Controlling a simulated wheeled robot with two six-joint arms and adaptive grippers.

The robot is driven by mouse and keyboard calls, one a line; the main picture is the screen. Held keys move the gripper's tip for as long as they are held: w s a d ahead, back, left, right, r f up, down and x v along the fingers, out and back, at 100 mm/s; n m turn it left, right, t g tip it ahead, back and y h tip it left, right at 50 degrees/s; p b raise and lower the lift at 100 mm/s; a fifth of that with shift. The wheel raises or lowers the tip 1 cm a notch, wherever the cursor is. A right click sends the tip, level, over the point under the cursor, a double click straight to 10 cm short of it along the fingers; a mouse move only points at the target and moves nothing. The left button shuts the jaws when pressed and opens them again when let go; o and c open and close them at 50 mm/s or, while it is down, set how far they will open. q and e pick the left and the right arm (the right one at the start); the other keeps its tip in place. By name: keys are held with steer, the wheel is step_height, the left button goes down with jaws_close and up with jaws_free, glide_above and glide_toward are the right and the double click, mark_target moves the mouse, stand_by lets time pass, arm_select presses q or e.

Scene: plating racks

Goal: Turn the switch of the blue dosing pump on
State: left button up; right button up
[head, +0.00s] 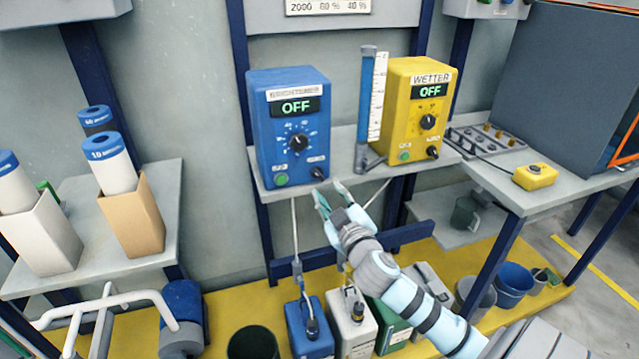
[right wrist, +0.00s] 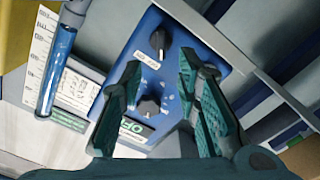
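The blue dosing pump (head: 290,128), labelled BRIGHTENER, stands on a grey shelf, its display (head: 295,107) reading OFF. A dial (head: 298,142) is mid-face, with a green round part (head: 282,179) at lower left and the black switch (head: 318,173) at lower right. My right gripper (head: 328,188) is open and empty, just below and right of the switch. In the right wrist view the pump appears roughly upside down; the switch (right wrist: 158,42) shows beyond and between the open fingertips (right wrist: 162,62), apparently untouched. My left gripper is not in view.
The grey shelf edge (head: 345,182) runs close by the gripper. Canisters (head: 310,335) stand below.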

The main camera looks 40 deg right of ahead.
mark_target(318, 176)
steer(key=b+x, duration=0.1)
steer(key=x, duration=0.6)
steer(key=shift+w+f, duration=0.1)
steer(key=shift+w, duration=0.15)
steer(key=shift+c, duration=0.2)
jaws_close()
